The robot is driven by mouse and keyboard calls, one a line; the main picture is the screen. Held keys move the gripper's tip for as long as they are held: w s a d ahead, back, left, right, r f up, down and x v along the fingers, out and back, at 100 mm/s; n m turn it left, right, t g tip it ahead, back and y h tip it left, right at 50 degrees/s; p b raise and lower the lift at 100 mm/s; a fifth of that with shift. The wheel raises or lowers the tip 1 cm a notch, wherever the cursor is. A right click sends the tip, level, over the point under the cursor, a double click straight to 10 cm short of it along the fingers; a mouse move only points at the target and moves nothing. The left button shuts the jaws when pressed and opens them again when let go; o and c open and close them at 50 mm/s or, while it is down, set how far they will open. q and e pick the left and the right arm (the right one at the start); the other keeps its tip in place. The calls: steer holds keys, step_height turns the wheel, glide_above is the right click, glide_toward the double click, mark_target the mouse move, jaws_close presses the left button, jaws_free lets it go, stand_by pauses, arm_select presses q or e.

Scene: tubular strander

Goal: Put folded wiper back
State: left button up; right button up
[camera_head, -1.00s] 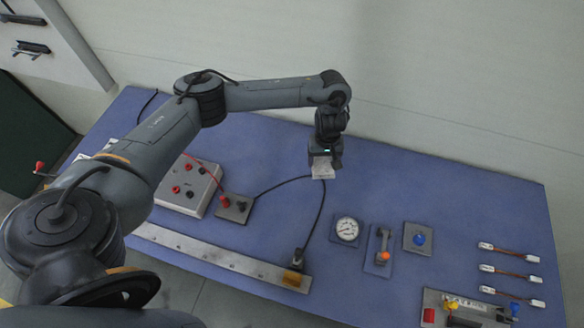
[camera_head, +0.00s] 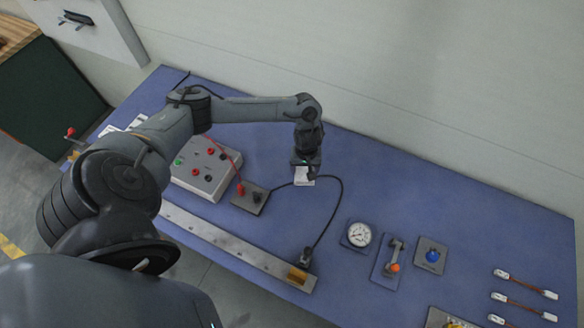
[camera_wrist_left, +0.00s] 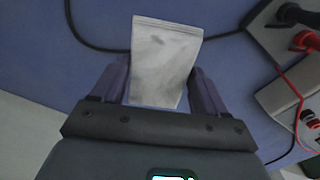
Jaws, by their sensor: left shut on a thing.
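The folded wiper (camera_head: 305,173) is a small whitish-grey pad. My left gripper (camera_head: 305,168) is shut on it, above the blue table, beside the black cable. In the left wrist view the wiper (camera_wrist_left: 165,62) sits between the two fingers of the gripper (camera_wrist_left: 160,85), its far end sticking out past them, with a grey smudge on its face. Its height above the table is hard to tell. My right gripper is in neither view.
The blue table (camera_head: 400,185) carries a grey box with coloured sockets (camera_head: 207,170), a small plate with plugs (camera_head: 250,198), a metal bar (camera_head: 230,245), a gauge (camera_head: 358,235), a plate with an orange-tipped lever (camera_head: 394,262), a blue knob (camera_head: 432,256) and white-ended leads (camera_head: 525,285). Free room lies toward the back right.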

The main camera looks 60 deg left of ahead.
arm_select(q)
steer(key=a+f, duration=0.1)
steer(key=a, duration=0.1)
steer(key=s+a+f, duration=0.1)
steer(key=a, duration=0.1)
steer(key=a+f, duration=0.2)
steer(key=shift+s+a, duration=0.15)
steer(key=shift+s, duration=0.15)
steer(key=shift+f+b, duration=0.3)
steer(key=shift+f, duration=1.6)
steer(key=shift+f, duration=0.15)
steer(key=o, duration=1)
